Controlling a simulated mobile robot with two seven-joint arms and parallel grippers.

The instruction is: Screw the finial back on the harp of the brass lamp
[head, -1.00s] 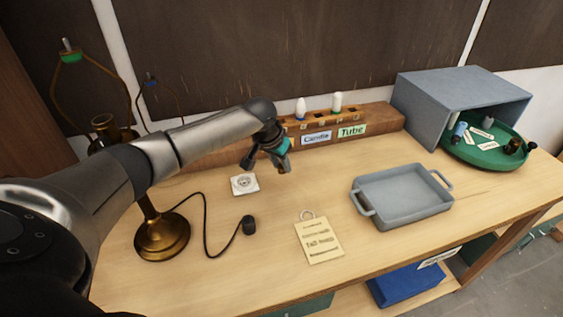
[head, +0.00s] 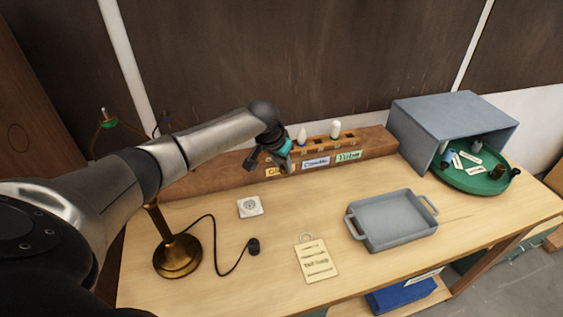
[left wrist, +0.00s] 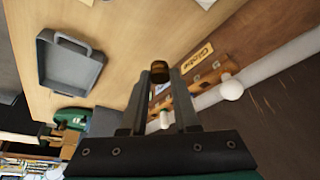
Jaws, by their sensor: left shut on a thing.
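The brass lamp has a round base (head: 178,258) and stands at the left of the bench. Its harp top (head: 107,117), with a green mark and a bare threaded tip, rises behind my left arm. My arm hides the lamp's middle. My left gripper (head: 272,158) is in the air in front of the wooden rack, to the right of the lamp and well apart from the harp. In the left wrist view it is shut on a small dark brass piece, seemingly the finial (left wrist: 160,71), at its fingertips. My right gripper is out of view.
The labelled rack (head: 375,145) holds white bulbs. A grey tray (head: 392,237), a paper tag (head: 316,260), a white plate (head: 250,206) and a black plug (head: 254,245) lie on the bench. A green round tray (head: 470,181) sits under a grey box.

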